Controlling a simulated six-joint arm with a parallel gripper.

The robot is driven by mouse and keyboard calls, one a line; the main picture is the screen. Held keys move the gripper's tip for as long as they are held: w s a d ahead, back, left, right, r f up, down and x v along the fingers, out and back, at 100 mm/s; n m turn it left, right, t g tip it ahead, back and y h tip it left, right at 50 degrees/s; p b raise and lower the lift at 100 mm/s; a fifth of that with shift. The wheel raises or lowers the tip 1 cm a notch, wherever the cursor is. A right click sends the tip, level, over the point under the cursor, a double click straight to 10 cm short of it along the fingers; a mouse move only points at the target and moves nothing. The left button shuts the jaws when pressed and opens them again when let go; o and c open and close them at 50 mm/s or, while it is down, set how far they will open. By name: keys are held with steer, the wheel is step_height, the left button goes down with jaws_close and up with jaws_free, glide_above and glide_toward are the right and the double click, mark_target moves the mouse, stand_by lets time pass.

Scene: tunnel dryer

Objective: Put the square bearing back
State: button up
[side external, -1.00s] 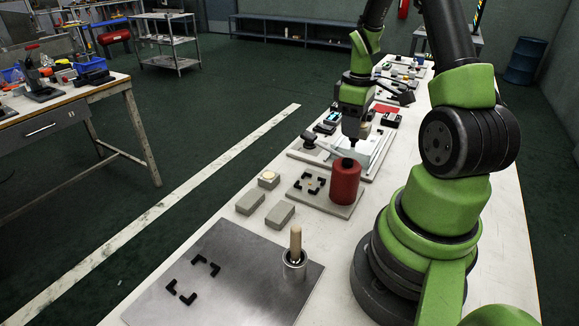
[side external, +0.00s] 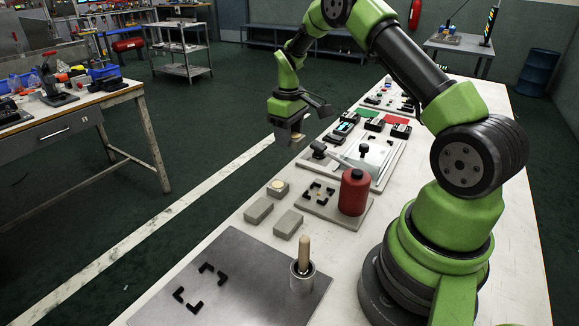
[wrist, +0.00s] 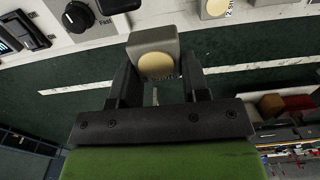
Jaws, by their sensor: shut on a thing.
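My gripper (side external: 290,138) is shut on a grey square bearing (wrist: 153,42) with a round cream face, seen between the fingers in the wrist view. In the side view it is held in the air beyond the bench's left edge, and the bearing is a small grey shape below the jaws. A similar grey block with a cream disc (side external: 277,188) sits on the bench. Black corner brackets (side external: 320,192) mark an empty square on a grey plate, and more brackets (side external: 201,288) sit on a steel plate (side external: 248,262).
Two plain grey blocks (side external: 258,210) lie near the block with the disc. A red bottle (side external: 353,193) stands on the grey plate. A wooden-handled tool stands in a metal cup (side external: 302,277). A panel with a black knob (wrist: 78,17) shows in the wrist view.

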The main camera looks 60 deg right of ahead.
mark_target(289, 175)
step_height(289, 175, down, 9)
steer(key=shift+f, duration=0.1)
stand_by(0.3)
steer(key=shift+f, duration=0.15)
steer(key=o, duration=1.1)
steer(key=shift+o, duration=0.2)
